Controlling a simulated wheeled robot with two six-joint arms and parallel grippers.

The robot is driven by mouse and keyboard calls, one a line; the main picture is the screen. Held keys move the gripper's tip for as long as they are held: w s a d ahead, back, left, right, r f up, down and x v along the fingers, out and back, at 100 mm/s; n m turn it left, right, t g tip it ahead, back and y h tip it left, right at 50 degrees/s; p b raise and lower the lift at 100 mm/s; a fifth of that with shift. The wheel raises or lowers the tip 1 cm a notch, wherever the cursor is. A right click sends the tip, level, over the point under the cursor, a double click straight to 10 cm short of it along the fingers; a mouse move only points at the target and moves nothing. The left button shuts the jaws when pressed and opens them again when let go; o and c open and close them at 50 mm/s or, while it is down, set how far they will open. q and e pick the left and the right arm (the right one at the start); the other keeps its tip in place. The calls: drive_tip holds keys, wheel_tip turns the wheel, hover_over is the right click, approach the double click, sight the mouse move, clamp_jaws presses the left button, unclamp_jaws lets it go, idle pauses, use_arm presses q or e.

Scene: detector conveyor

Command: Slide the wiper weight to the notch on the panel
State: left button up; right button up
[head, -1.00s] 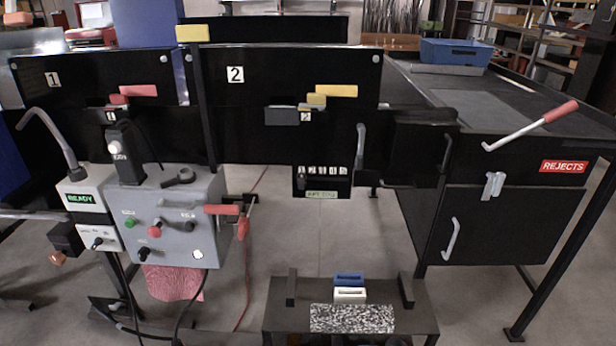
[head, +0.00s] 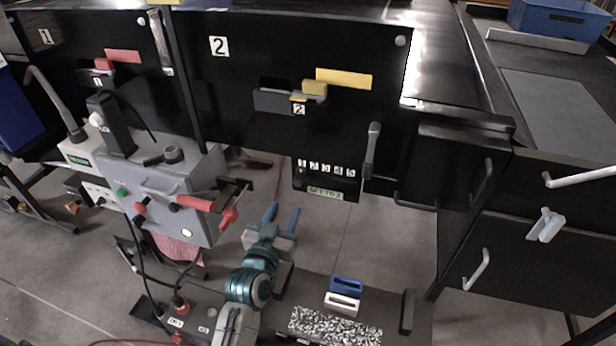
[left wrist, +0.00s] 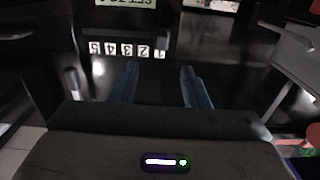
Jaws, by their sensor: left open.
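The panel (head: 328,183) is a dark plate under the large board marked 2. It carries a row of white number tags, 1 to 5, and a pale green label (head: 325,194) too small to read surely. The tags (left wrist: 130,50) appear upside down in the left wrist view. I cannot clearly pick out the wiper weight or the notches against the dark plate. My left gripper (head: 282,216) is open, its blue fingers apart with nothing seen between them, in front of and below the panel. Its fingers also show in the left wrist view (left wrist: 162,88). My right gripper is not in view.
A grey control box (head: 168,200) with red-handled clamps stands left of my arm. A low dark stand (head: 395,322) holds a blue block (head: 346,286), a white block (head: 341,304) and a speckled pad. A vertical grey handle (head: 372,150) hangs right of the panel.

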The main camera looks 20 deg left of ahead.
sight(297, 184)
use_arm(q)
drive_tip(key=w+p, duration=0.2)
drive_tip(key=w, duration=0.6)
drive_tip(key=shift+w+p, duration=0.3)
drive_tip(key=shift+p, duration=0.05)
drive_tip(key=shift+w, duration=0.7)
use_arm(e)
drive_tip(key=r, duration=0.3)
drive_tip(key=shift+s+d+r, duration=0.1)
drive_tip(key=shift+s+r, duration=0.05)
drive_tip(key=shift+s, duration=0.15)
use_arm(q)
drive_tip(key=shift+c, duration=0.2)
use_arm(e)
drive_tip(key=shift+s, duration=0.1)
use_arm(q)
clamp_jaws()
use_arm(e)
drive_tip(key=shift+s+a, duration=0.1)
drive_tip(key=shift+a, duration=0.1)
